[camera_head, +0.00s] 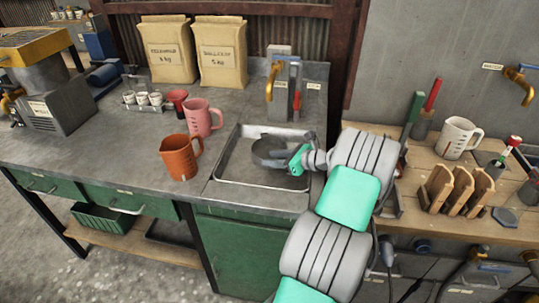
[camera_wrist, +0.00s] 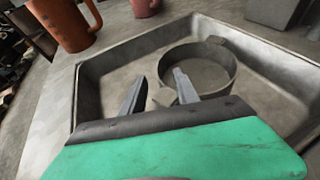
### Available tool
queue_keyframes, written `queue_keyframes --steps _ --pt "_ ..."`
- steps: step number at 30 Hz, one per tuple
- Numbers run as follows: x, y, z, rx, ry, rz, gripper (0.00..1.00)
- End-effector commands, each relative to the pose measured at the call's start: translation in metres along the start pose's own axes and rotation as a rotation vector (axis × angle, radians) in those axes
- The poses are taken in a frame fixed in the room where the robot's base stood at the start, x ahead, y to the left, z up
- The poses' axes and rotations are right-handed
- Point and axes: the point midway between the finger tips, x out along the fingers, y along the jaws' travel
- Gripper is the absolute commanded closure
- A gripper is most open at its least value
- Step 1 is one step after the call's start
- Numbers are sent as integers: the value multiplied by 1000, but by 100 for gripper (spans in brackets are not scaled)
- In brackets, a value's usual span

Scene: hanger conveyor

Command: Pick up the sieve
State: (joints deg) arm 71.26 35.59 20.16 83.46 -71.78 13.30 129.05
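The sieve (camera_head: 266,150) is a round, dark grey, shallow-walled thing in the metal sink basin (camera_head: 228,166). In the wrist view the sieve (camera_wrist: 232,80) shows as a ring with a tab at its far rim and a small light piece at its near side. My gripper (camera_head: 289,156) reaches into the basin from the right, close to the sieve. In the wrist view my gripper (camera_wrist: 158,84) has its two fingers apart, with the small light piece between them. Whether a finger touches the sieve I cannot tell.
An orange mug (camera_head: 180,158) and a pink mug (camera_head: 199,119) stand left of the basin. A tap block (camera_head: 280,92) rises behind it. Two paper sacks (camera_head: 168,50) stand at the back. A wooden bench (camera_head: 430,165) with a white mug (camera_head: 457,138) is at right.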

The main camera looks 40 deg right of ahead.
Motion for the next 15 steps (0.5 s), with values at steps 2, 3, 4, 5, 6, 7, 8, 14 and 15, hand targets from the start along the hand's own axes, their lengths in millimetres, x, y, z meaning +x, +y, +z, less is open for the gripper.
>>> queue_keyframes --steps 2,3,4,5,6,7,8,14,15 --pt "8 0 0 0 1 0 63" --pt "13 0 -1 0 1 0 63" --pt "18 0 -1 -1 1 2 63" --pt "23 0 -1 -1 1 3 63" --pt "31 0 -2 0 1 3 63" --pt "37 0 -2 0 2 3 63" --pt "42 0 -2 -1 2 2 63" --pt "59 -1 -2 -1 2 -1 63" --pt "59 -1 -2 -1 2 -1 63"
